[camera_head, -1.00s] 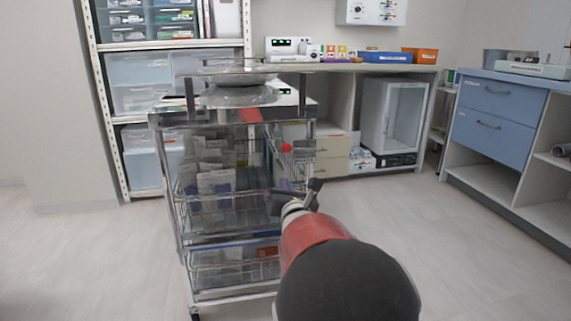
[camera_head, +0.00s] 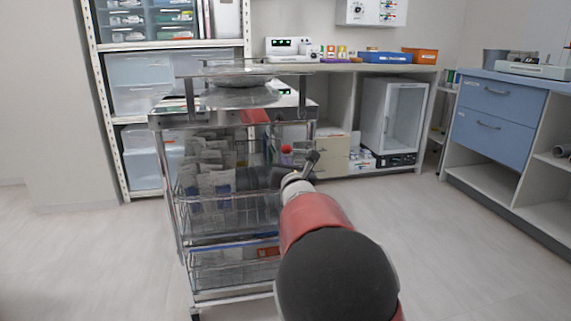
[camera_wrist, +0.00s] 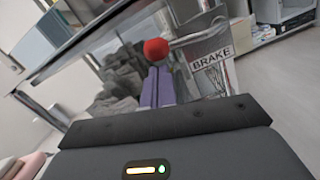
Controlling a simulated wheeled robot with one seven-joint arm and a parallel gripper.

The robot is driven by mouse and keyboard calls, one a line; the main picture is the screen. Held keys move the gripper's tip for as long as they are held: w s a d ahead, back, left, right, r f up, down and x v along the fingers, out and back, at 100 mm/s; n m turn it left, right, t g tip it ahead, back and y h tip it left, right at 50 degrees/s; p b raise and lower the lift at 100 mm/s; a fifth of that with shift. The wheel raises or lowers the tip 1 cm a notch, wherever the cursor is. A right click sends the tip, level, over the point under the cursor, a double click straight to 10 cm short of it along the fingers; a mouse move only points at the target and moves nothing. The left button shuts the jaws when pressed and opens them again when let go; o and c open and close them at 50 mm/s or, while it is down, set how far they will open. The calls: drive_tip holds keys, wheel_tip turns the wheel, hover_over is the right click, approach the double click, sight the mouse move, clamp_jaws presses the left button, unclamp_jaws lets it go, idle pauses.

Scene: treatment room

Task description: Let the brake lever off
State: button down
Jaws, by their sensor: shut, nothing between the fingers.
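The brake lever is a pale metal rod on the trolley with a red ball knob (camera_head: 286,149), near the trolley's right side. In the wrist view the knob (camera_wrist: 155,48) is just above centre, its rod running right above a white BRAKE label (camera_wrist: 211,70). My gripper (camera_wrist: 157,70) shows there as two purple fingers shut together, empty. Their tips sit just below the knob in the picture; whether they touch it I cannot tell. In the head view my gripper's dark hand is just below the knob, its fingers mostly hidden.
The steel trolley (camera_head: 232,117) carries wire baskets of grey packets (camera_head: 210,185) and a round metal dish (camera_head: 240,96) on top. A shelf rack and a counter stand behind it; a blue drawer unit (camera_head: 495,120) is at right. The floor right of the trolley is clear.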

sight(285, 149)
drive_tip(key=shift+r+m+b, duration=0.3)
drive_tip(key=shift+r+m, duration=0.25)
drive_tip(key=shift+m, duration=0.25)
drive_tip(key=r+m+b, duration=0.1)
drive_tip(key=r+m, duration=0.1)
drive_tip(key=shift+m+h, duration=0.3)
drive_tip(key=shift+h, duration=0.1)
drive_tip(key=shift+w+d+r+m+g+h+p, duration=0.15)
drive_tip(key=shift+w+d+r+m, duration=0.15)
drive_tip(key=shift+d+r+m, duration=1.35)
drive_tip(key=shift+w+d+r+m+g+h+p, duration=0.1)
drive_tip(key=shift+w+d+r+m+g, duration=0.3)
drive_tip(key=shift+m, duration=2.3)
drive_tip(key=shift+w+d+r+m+t+h+p, duration=0.1)
drive_tip(key=shift+w+d+r+m+h+p, duration=0.1)
drive_tip(key=shift+d+r+m, duration=1.5)
drive_tip(key=shift+a+f+m, duration=0.3)
drive_tip(key=shift+a+m, duration=0.25)
drive_tip(key=shift+a, duration=0.05)
